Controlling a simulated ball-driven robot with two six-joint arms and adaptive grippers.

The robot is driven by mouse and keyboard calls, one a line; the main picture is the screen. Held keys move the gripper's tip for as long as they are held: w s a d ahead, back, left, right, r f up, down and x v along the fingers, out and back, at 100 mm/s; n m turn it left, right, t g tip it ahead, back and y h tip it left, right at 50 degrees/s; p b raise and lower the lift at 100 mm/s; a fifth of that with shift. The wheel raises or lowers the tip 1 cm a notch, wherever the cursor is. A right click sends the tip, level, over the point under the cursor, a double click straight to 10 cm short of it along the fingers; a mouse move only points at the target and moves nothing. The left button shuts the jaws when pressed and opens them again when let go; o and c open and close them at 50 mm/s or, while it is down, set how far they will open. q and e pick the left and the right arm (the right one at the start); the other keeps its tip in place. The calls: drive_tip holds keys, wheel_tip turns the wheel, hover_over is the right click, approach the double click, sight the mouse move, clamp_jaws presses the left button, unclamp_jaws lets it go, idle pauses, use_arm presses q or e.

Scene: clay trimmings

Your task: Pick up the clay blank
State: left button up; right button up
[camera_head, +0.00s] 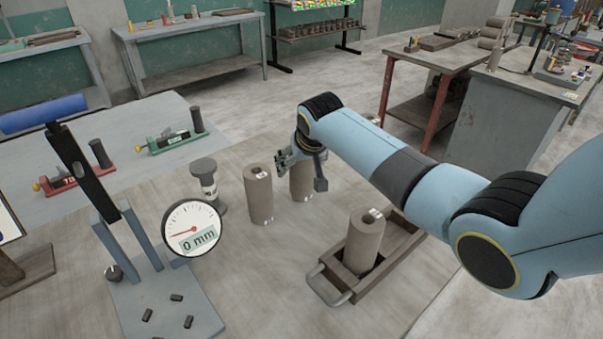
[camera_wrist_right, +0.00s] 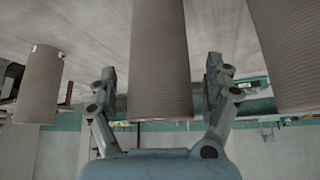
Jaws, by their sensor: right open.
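Three grey-brown clay blanks, upright cylinders with a hole in the top, show in the head view. One blank (camera_head: 302,186) is partly hidden behind my right gripper (camera_head: 301,170). A second blank (camera_head: 259,197) stands just left of it, and a third blank (camera_head: 362,246) stands in a wooden tray (camera_head: 322,287). In the right wrist view my right gripper (camera_wrist_right: 161,78) is open, with a ribbed blank (camera_wrist_right: 160,45) between its fingers in the picture. Contact is not clear there. Other cylinders show at either side. My left gripper is not in view.
A press with a blue-handled lever (camera_head: 45,113) and a dial reading 0 mm (camera_head: 192,228) stands left. A dark grey weight-like cylinder (camera_head: 206,182) stands left of the blanks. Green (camera_head: 171,142) and red tools lie further back.

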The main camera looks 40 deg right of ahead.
clamp_jaws()
idle(0.5)
drive_tip(key=shift+w+r, duration=0.1)
wheel_tip(320, 180, up, 4)
drive_tip(key=shift+f, duration=0.1)
drive_tip(key=s+d+r, duration=0.6)
drive_tip(key=s+r, duration=0.1)
drive_tip(key=s, duration=0.2)
drive_tip(key=shift+s+d+b, duration=0.3)
drive_tip(key=shift+s+b, duration=0.05)
